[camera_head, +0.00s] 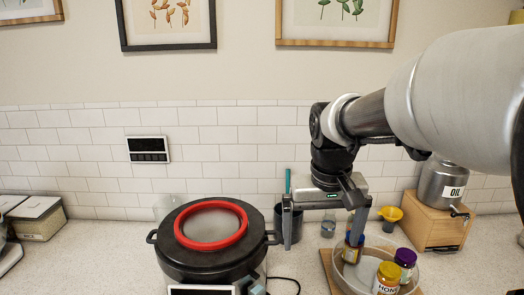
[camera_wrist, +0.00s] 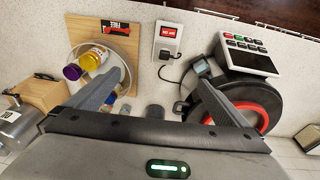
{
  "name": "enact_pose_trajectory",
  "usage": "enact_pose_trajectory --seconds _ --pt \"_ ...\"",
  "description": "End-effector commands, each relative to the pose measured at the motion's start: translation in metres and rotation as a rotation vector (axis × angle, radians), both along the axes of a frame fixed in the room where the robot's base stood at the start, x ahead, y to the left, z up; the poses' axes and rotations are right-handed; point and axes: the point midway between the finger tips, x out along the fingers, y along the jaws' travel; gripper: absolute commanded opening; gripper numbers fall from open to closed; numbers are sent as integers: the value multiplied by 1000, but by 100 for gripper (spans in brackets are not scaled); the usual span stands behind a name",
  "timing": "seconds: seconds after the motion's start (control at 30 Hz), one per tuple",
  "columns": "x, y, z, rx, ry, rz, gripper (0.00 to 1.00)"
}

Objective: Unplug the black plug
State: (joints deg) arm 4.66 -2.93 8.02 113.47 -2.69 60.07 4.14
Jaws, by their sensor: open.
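The black plug (camera_wrist: 165,54) sits in a white outlet plate (camera_wrist: 168,34) with a red label, in the wrist view. Its black cord runs to the right toward the round black cooker (camera_wrist: 240,100) with a red ring. In the head view the plug and outlet are out of frame; a piece of black cord (camera_head: 286,281) shows beside the cooker (camera_head: 208,265). My gripper (camera_wrist: 155,82) is open and empty, apart from the plug, with the plug between and beyond the fingers in the wrist view. In the head view my gripper (camera_head: 320,240) points down above the counter.
An oil can (camera_head: 440,183) on a wooden box is at the right.

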Motion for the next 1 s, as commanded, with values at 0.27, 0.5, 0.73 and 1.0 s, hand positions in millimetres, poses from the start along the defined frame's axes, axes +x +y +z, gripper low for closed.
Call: enact_pose_trajectory --seconds 0.27,0.5,0.73,1.0 --pt "-102 -11 26 8 -213 -1 100" --pt "-144 -13 17 35 -314 2 100" --pt "-149 -13 14 40 -326 3 100" --pt "-149 -13 15 39 -325 3 71"
